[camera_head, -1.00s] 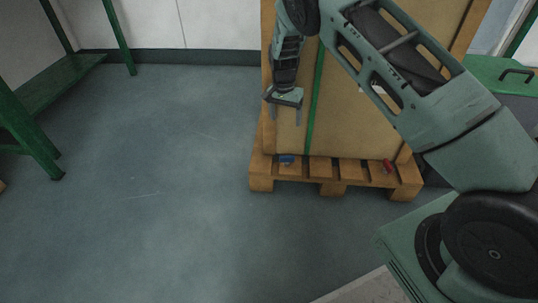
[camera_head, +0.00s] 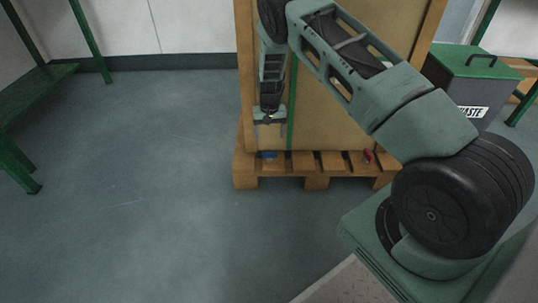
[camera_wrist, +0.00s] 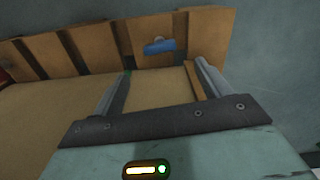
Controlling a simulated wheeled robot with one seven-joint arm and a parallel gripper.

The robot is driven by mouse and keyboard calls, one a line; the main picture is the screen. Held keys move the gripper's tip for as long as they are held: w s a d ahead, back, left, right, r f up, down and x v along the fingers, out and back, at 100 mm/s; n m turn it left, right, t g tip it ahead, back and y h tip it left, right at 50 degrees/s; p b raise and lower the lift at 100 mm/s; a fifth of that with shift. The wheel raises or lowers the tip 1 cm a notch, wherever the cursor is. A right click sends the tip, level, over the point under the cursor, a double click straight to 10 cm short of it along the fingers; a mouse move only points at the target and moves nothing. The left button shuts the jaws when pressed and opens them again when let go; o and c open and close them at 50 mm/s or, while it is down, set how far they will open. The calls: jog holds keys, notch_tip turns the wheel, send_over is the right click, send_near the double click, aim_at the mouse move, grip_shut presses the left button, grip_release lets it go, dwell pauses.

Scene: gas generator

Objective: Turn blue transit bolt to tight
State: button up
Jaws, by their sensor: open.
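The blue transit bolt (camera_head: 268,155) sits on the left part of the wooden pallet's front edge, at the foot of the crate. In the wrist view the blue bolt (camera_wrist: 159,46) lies ahead of and between the fingertips, with a small grey part beside it. My gripper (camera_head: 269,136) points down in front of the crate, a little above the blue bolt and apart from it. In the wrist view my gripper (camera_wrist: 164,73) has its two fingers spread wide, with nothing between them.
The pallet (camera_head: 246,168) carries a tall crate (camera_head: 330,115) with a green strap (camera_head: 291,105). A red bolt (camera_head: 368,156) sits on the pallet's right part. A waste bin (camera_head: 468,80) stands behind on the right, a green bench (camera_head: 40,95) at left. Floor at front left is clear.

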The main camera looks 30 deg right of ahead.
aim_at(269, 152)
notch_tip(269, 152, down, 9)
jog(key=b, duration=0.3)
jog(key=shift+f+b, duration=0.1)
jog(key=shift+b, duration=0.25)
jog(key=shift+c, duration=0.3)
